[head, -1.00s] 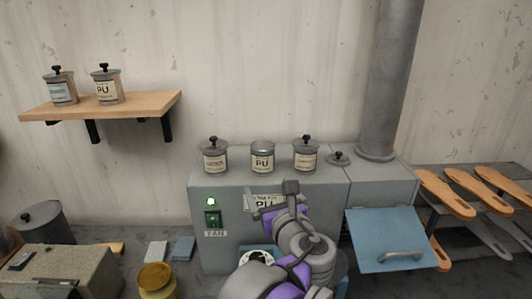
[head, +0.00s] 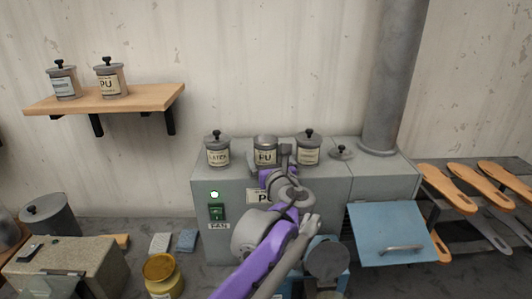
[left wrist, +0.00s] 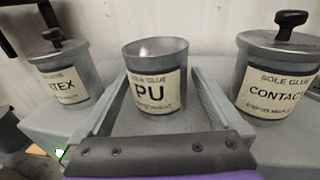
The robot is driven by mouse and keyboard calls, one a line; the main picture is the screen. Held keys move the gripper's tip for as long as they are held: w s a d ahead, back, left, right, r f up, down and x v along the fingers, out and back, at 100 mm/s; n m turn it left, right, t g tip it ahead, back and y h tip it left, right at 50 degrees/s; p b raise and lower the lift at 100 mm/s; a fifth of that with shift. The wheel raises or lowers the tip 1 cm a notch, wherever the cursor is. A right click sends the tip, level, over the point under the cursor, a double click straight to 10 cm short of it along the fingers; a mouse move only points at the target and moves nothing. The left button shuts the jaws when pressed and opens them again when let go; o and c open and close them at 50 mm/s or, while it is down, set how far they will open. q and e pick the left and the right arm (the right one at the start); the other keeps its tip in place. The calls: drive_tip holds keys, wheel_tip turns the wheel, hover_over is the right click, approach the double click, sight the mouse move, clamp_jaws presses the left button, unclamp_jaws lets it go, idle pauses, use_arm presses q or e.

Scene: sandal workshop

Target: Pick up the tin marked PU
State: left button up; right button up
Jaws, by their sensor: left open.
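The tin marked PU (head: 265,157) stands upright on top of the grey cabinet, between two lidded tins. In the left wrist view the PU tin (left wrist: 155,88) is centred, with an open top and a cream label facing me. My left gripper (head: 276,166) is open and empty at the cabinet's front top edge. In the left wrist view its fingers show to the left and right of the tin; I cannot tell how far they reach around it. Another tin marked PU (head: 110,84), with a knobbed lid, stands on the wall shelf. My right gripper is not in view.
The LATEX tin (head: 217,155) is close on the left and the CONTACT tin (left wrist: 278,82) close on the right. A loose lid (head: 342,153) lies farther right, before the pipe (head: 392,90). A blue flap (head: 392,235) hangs out from the cabinet front (head: 330,186).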

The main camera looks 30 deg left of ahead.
use_arm(q)
drive_tip(key=shift+w+a, duration=0.15)
drive_tip(key=shift+w, duration=0.1)
drive_tip(key=shift+s, duration=0.15)
drive_tip(key=shift+c, duration=0.9)
clamp_jaws()
drive_tip(key=shift+r, duration=0.2)
